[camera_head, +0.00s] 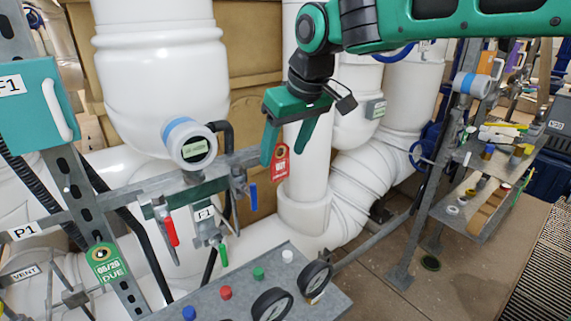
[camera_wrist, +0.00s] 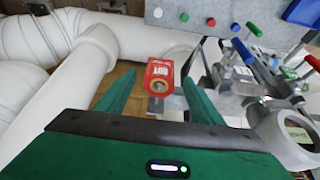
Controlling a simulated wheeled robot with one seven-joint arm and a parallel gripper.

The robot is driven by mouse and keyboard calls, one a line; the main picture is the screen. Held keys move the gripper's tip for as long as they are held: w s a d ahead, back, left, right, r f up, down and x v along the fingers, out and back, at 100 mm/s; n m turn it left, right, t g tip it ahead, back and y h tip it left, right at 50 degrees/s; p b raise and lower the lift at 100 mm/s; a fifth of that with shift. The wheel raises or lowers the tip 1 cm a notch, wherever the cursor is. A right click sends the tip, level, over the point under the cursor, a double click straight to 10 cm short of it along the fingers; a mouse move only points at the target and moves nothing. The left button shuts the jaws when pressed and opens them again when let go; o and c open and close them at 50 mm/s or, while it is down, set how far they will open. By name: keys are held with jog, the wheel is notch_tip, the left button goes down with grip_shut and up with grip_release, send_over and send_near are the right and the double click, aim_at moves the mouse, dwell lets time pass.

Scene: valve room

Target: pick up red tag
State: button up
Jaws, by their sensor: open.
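The red tag (camera_head: 280,163) with white "OUT" lettering and a round eyelet hangs in front of a white pipe in the head view. It also shows in the wrist view (camera_wrist: 160,76), where its lettering is upside down. My gripper (camera_head: 283,157) is open, its two green fingers pointing down close to the tag. In the wrist view, the tag appears in the gap between my open fingertips (camera_wrist: 159,84), with space on both sides. I cannot tell whether it is level with the tips or just beyond them. What it hangs from is hard to see.
A metal rail with a round gauge (camera_head: 192,145) and red, green and blue valve handles lies left of the tag. A panel (camera_head: 330,300) with coloured buttons and dials stands below. A green tag (camera_head: 106,262) hangs at left. Shelves (camera_head: 475,210) with small items stand right.

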aim_at(281, 160)
jog(key=shift+x, duration=2.6)
jog(key=shift+d, duration=0.1)
jog(key=c, duration=0.9)
